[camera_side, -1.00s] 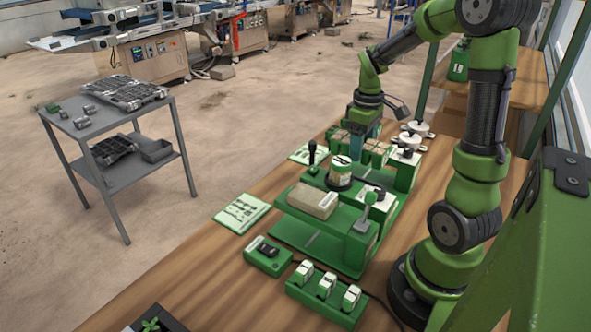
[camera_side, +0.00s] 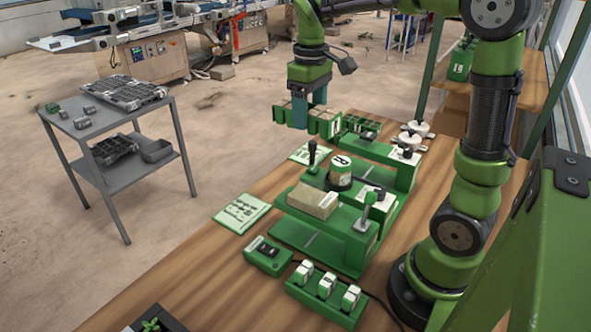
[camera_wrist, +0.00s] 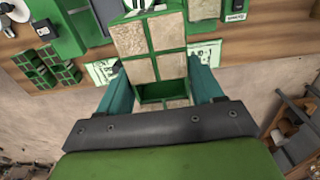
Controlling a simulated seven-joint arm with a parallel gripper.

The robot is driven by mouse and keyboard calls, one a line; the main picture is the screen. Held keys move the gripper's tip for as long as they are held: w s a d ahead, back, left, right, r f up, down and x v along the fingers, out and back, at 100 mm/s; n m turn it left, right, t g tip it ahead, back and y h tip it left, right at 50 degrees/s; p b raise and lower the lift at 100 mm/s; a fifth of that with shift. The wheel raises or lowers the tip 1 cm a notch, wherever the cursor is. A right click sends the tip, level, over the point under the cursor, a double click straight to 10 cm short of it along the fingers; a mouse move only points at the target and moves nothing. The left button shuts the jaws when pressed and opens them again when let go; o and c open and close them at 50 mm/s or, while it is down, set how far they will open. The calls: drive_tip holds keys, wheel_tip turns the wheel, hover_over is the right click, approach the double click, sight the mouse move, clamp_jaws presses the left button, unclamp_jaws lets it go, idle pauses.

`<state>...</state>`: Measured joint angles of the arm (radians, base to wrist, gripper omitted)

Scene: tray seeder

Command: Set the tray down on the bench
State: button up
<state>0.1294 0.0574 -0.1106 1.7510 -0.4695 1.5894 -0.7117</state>
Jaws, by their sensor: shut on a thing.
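The tray is green with tan, soil-like filled cells. One cell near my palm looks dark and unfilled. The tray hangs in the air near the far-left edge of the wooden bench (camera_side: 190,270). Part of the tray is hidden behind the fingers in the side view.
A green tray with empty cells (camera_side: 360,124) lies on the bench right of the held tray. A printed card (camera_side: 311,153) lies below it. The green seeder with a lever (camera_side: 312,155) and a tan block (camera_side: 312,200) stands nearer. A grey cart (camera_side: 110,125) stands left.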

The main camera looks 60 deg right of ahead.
drive_tip(key=a, duration=2.8)
wheel_tip(320, 180, down, 23)
drive_tip(key=shift+a+f, duration=0.1)
drive_tip(key=shift+a, duration=0.05)
drive_tip(key=shift+f, duration=0.15)
drive_tip(key=o, duration=1.1)
drive_tip(key=shift+s, duration=0.1)
drive_tip(key=shift+o, duration=0.2)
